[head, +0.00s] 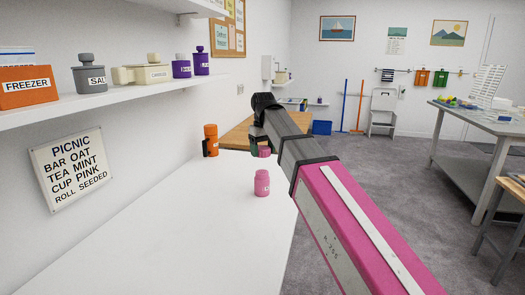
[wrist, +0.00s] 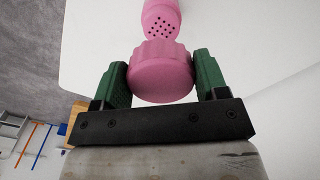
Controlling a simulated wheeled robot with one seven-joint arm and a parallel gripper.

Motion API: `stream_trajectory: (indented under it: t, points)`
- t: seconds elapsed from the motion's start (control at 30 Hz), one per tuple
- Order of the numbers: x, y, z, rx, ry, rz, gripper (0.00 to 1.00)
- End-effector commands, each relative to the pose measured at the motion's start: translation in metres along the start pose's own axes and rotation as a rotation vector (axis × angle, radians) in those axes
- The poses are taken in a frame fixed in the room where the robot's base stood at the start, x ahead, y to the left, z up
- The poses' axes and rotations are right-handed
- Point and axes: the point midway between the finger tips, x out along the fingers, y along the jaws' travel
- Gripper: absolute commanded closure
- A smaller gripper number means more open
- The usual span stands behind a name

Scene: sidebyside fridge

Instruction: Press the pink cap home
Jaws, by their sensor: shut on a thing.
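The pink cap (wrist: 162,72) is ridged around its side, with a flat round face towards the wrist camera. My gripper (wrist: 163,82) is shut on it, one green finger on each side. In the head view the cap (head: 264,152) shows below the dark end of my arm, above the white counter. The pink shaker (head: 262,184) stands upright on the counter, with partly readable lettering on its side. In the wrist view the shaker's top (wrist: 160,20), with several small holes, lies just beyond the cap. The cap appears apart from the shaker in the head view.
An orange bottle (head: 210,140) with a dark handle stands on the counter (head: 180,225) near the wall. A shelf (head: 120,98) above holds labelled containers. A picnic sign (head: 72,170) hangs on the wall. The counter's near part is clear.

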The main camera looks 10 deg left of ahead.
Motion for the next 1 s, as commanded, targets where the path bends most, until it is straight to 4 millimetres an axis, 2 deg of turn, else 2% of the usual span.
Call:
stream_trajectory:
  t: [0.27, 0.8, 1.0]
  points:
    - [0.010, 0.000, 0.001, -0.001, -0.001, 0.000, 0.50]
    - [0.052, 0.000, 0.001, -0.001, -0.001, 0.000, 0.50]
    - [0.058, 0.000, 0.000, -0.001, 0.000, 0.000, 0.50]
